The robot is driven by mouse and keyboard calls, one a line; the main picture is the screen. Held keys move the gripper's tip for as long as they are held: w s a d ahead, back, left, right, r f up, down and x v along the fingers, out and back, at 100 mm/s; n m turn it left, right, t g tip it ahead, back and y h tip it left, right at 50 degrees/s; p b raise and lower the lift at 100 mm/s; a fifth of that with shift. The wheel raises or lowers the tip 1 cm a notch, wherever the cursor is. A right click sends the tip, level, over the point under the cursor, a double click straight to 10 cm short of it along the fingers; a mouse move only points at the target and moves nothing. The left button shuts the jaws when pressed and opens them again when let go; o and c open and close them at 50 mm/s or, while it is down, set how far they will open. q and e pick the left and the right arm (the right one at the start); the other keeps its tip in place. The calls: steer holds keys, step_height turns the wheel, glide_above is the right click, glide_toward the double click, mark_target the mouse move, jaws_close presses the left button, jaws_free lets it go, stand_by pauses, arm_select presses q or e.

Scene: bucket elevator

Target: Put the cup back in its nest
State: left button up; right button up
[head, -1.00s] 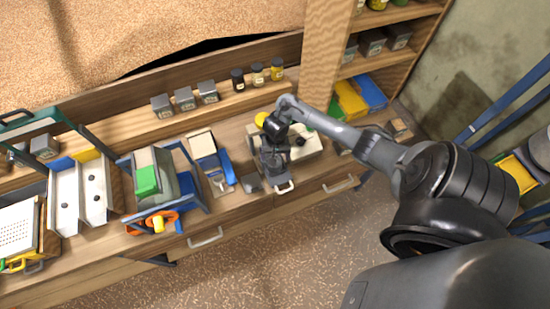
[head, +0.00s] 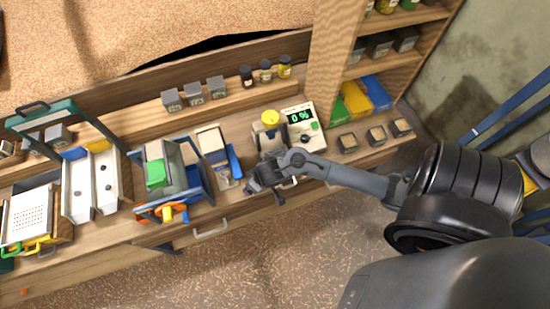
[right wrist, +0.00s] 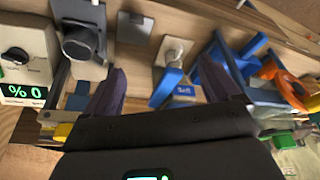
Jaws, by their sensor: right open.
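The meter (head: 303,126) with a green "0 %" display stands at the back right of the bench; it also shows in the right wrist view (right wrist: 24,55). Left of it is a grey stand with a yellow round top (head: 270,118). In the right wrist view a dark round cup-like part (right wrist: 80,42) sits on a grey plate beside the meter; I cannot tell whether this is the cup or its nest. My right gripper (head: 264,186) is in front of the stand, partly hiding it. Its fingers (right wrist: 160,85) are apart with nothing between them. My left gripper is not in view.
Several small sample boxes (head: 376,136) sit right of the meter.

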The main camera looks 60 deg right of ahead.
steer(key=s+a+r+n+y, duration=0.1)
steer(key=s+a+r+n, duration=0.3)
steer(key=s+r, duration=0.6)
steer(key=shift+s+a+r, duration=0.4)
steer(key=shift+a+r, duration=0.55)
steer(key=shift+a, duration=0.15)
step_height(320, 180, up, 5)
steer(key=p, duration=0.5)
step_height(320, 180, down, 50)
steer(key=b, duration=5)
